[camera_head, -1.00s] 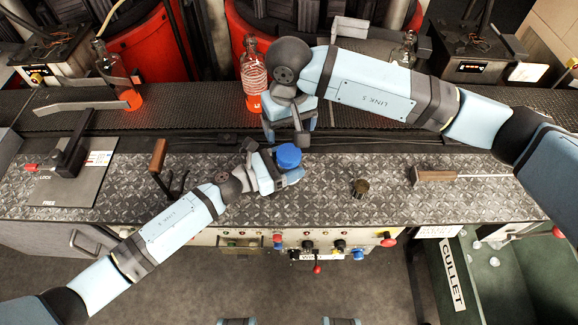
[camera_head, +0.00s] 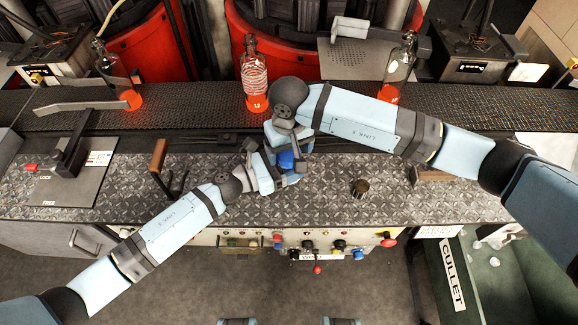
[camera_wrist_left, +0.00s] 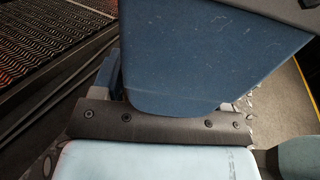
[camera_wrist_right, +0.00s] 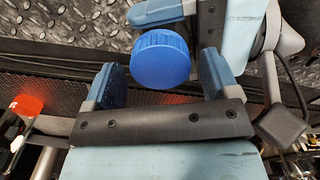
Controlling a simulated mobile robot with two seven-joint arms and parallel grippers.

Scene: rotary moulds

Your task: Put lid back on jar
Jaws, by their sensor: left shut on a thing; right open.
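A round blue lid (camera_wrist_right: 160,58) with a ribbed edge shows in the right wrist view, and in the head view (camera_head: 286,159). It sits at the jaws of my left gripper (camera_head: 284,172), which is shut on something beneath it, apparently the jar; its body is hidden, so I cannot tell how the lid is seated. My right gripper (camera_wrist_right: 162,82) is open, with a finger on either side of the lid and visible gaps. In the left wrist view, a large blue surface (camera_wrist_left: 210,50), probably part of my right gripper, blocks the jaws.
A small dark tin (camera_head: 360,187) and a wooden-handled tool (camera_head: 432,175) stand to the right on the metal counter (camera_head: 330,205). Glass bottles with glowing orange bases (camera_head: 254,85) stand on the conveyor (camera_head: 200,114) behind. A wooden handle (camera_head: 157,157) rises at left.

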